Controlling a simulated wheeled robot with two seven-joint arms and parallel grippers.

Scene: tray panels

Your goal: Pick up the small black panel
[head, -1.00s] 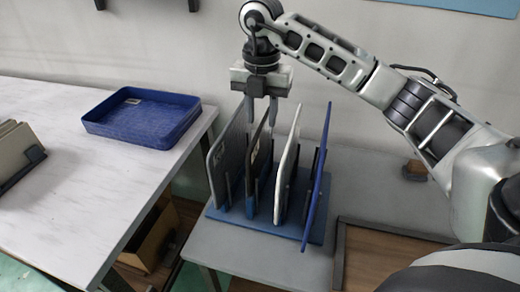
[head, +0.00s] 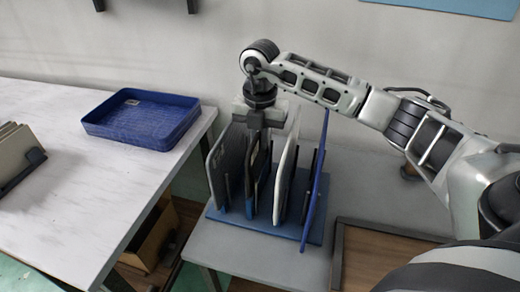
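The small black panel (head: 261,168) stands upright in the blue rack (head: 236,222), second from the left. My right gripper (head: 262,140) points straight down at the top of this panel, with its fingers low around the upper edge. The fingers blend with the dark panel, so I cannot tell whether they are closed on it. My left gripper is not in view.
A grey panel (head: 226,165) stands close on the left, a white panel (head: 286,170) and a blue panel (head: 316,190) on the right. An empty blue tray (head: 143,138) lies on the white table (head: 90,200), with free room before it.

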